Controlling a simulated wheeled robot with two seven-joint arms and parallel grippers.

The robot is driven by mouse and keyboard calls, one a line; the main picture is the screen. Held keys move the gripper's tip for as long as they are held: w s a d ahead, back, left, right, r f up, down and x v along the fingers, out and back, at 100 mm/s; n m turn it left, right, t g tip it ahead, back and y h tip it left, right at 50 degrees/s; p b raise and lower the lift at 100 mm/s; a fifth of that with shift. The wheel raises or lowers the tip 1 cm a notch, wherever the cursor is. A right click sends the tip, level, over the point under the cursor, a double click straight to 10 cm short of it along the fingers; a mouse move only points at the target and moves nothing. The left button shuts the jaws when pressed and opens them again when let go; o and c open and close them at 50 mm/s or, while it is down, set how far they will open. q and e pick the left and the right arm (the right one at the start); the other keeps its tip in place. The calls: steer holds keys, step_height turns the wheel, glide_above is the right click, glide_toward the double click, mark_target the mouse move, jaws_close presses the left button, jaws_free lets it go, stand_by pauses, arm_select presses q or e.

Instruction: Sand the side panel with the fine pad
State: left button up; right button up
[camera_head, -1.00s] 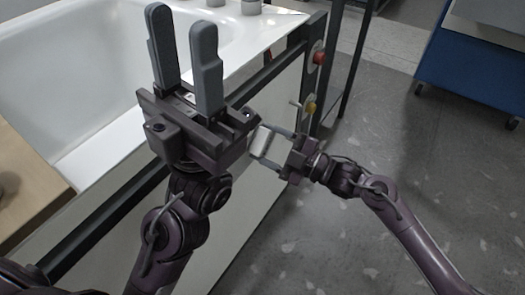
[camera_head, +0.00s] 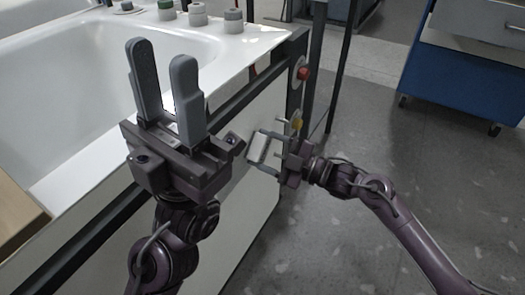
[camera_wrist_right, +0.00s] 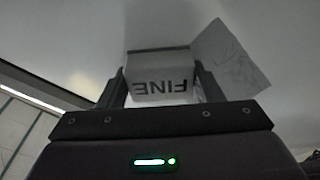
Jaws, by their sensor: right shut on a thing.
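The white side panel (camera_head: 250,215) of the bathtub (camera_head: 75,75) runs below its dark frame rail. My right gripper (camera_head: 264,149) is shut on the fine pad (camera_head: 257,147), a pale block held close to the panel. In the right wrist view the fine pad (camera_wrist_right: 160,68) sits between the fingers, its word FINE upside down. A lighter square patch with faint marks (camera_wrist_right: 231,58) shows beside the pad; whether the pad touches the panel I cannot tell. My left gripper (camera_head: 162,62) is open and empty, fingers up, in front of the tub.
Several small round pieces (camera_head: 197,14) stand on the tub's far rim. A red button (camera_head: 303,73) and a yellow button (camera_head: 297,123) sit at the frame's end. A blue cabinet (camera_head: 465,75) stands back right. The floor (camera_head: 400,180) at right is clear.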

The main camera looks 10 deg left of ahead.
steer(key=v, duration=0.1)
steer(key=p+v, duration=0.1)
steer(key=v, duration=0.1)
steer(key=shift+s+d+r, duration=0.15)
steer(key=shift+s+d, duration=0.05)
steer(key=shift+s, duration=0.15)
steer(key=shift+p+v, duration=0.45)
steer(key=shift+v, duration=0.5)
steer(key=shift+s, duration=0.15)
steer(key=p+v, duration=0.1)
steer(key=v, duration=0.2)
steer(key=shift+s+r, duration=0.15)
